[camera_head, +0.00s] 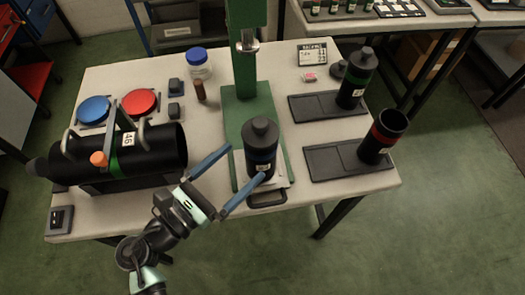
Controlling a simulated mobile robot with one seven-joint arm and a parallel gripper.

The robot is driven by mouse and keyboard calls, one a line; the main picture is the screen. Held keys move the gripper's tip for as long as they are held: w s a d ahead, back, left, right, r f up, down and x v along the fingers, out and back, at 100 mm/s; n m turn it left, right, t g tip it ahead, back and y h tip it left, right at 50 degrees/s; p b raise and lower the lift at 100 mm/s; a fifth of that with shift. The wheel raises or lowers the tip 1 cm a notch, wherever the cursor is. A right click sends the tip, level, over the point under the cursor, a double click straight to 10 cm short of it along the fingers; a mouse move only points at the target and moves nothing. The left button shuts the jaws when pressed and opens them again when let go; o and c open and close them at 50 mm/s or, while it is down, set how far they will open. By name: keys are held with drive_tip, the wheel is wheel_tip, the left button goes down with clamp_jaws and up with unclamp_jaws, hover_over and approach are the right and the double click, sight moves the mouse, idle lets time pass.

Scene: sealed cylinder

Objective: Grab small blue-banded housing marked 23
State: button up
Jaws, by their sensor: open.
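The small blue-banded housing (260,150) is a black cylinder with a domed cap, a dark blue band and a small white label low on its front. The label's number is too small to read. It stands upright on the base of the green press, below the ram. My gripper (246,165) is open, with its two blue fingers spread wide. In the picture the left finger's tip is at the housing's left side and the right finger's tip is in front of its lower part. I cannot tell whether either finger touches it.
A green press column (243,50) rises behind the housing. A large black cylinder marked 46 (160,148) lies at left. At right stand a green-banded cylinder (357,80) and an open red-banded one (383,138) on dark trays. Red and blue discs (140,102) lie at back left.

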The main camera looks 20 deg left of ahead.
drive_tip(key=shift+x, duration=3.6)
drive_tip(key=shift+a+f, duration=0.15)
drive_tip(key=shift+f, duration=0.05)
drive_tip(key=c, duration=1.6)
drive_tip(key=shift+r, duration=0.15)
